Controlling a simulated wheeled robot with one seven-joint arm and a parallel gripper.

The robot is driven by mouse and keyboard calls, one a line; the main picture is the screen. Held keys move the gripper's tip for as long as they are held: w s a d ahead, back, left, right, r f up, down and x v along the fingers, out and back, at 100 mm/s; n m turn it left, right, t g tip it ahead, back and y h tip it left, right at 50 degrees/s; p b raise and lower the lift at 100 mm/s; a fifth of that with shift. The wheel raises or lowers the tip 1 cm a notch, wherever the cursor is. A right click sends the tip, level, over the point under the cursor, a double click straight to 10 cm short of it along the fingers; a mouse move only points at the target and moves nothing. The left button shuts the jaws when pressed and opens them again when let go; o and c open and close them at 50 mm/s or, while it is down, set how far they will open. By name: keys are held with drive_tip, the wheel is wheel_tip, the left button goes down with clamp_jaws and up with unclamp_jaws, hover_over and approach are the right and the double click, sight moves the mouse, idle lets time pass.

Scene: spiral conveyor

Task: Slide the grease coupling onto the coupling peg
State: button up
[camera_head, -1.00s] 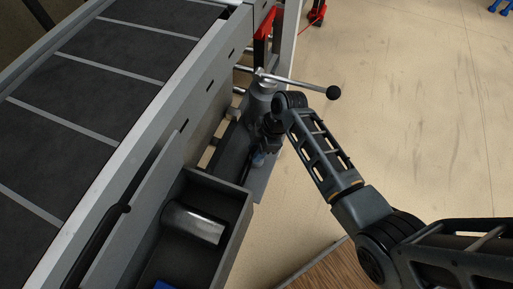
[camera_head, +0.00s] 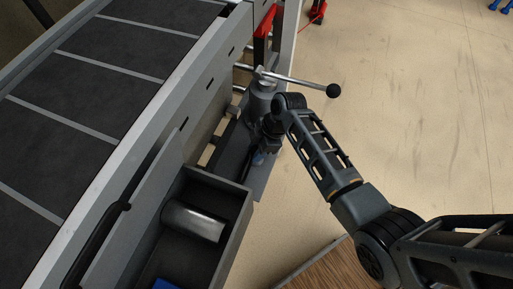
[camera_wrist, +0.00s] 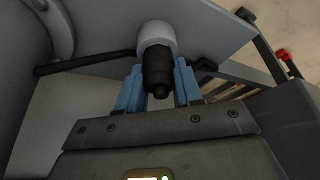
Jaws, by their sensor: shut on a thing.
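In the wrist view my gripper (camera_wrist: 158,82) has its blue fingers on either side of a dark, stepped cylinder, which I take to be the grease coupling (camera_wrist: 157,68); the fingers are shut on it. Its far end meets a light grey round piece (camera_wrist: 156,37), possibly the coupling peg, in front of a grey plate. I cannot tell whether the coupling is around this piece or only against it. In the head view my gripper (camera_head: 260,157) is small, low beside the grey pump-like body (camera_head: 261,97), and the coupling is not clear there.
A dark rod or hose (camera_wrist: 85,63) runs left behind the fingers. An open grey bin (camera_head: 233,215) holding a metal cylinder (camera_head: 193,222) stands beside the conveyor (camera_head: 95,90).

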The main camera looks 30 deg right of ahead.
drive_tip(key=o, duration=1)
drive_tip(key=v, duration=0.7)
drive_tip(key=shift+d+r, duration=0.15)
drive_tip(key=shift+r, duration=0.25)
drive_tip(key=shift+f, duration=0.1)
